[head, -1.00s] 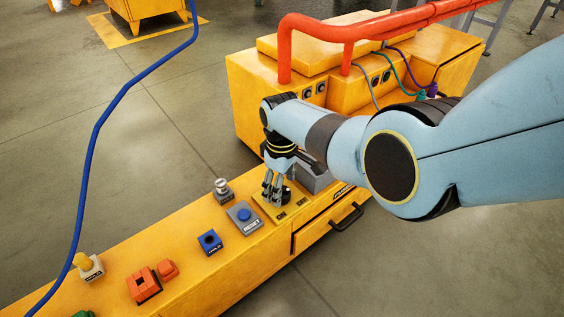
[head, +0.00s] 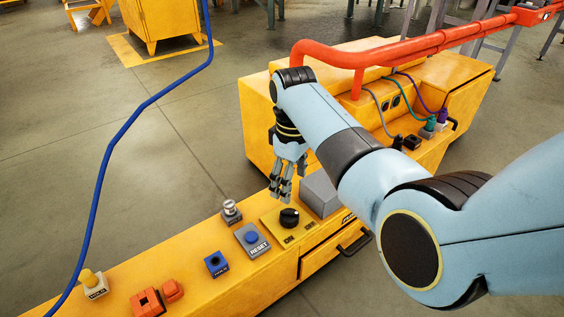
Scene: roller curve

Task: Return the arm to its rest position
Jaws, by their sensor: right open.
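My right arm comes in from the right, pale blue with black joints. My right gripper (head: 281,192) hangs fingers down above the yellow bench, beside and above a black rotary knob (head: 290,217). The knob sits on a yellow plate (head: 272,222) with a word at each side of it. The gripper is open and holds nothing that I can see. The fingertips appear apart from the knob. My left gripper is not in the view.
The yellow bench (head: 190,244) carries a grey RESET box (head: 253,240) with a blue button, a blue socket block (head: 216,264), orange blocks (head: 147,303) and a grey box (head: 321,191). A red pipe (head: 400,50) runs behind my arm. A blue cable (head: 120,135) hangs at left.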

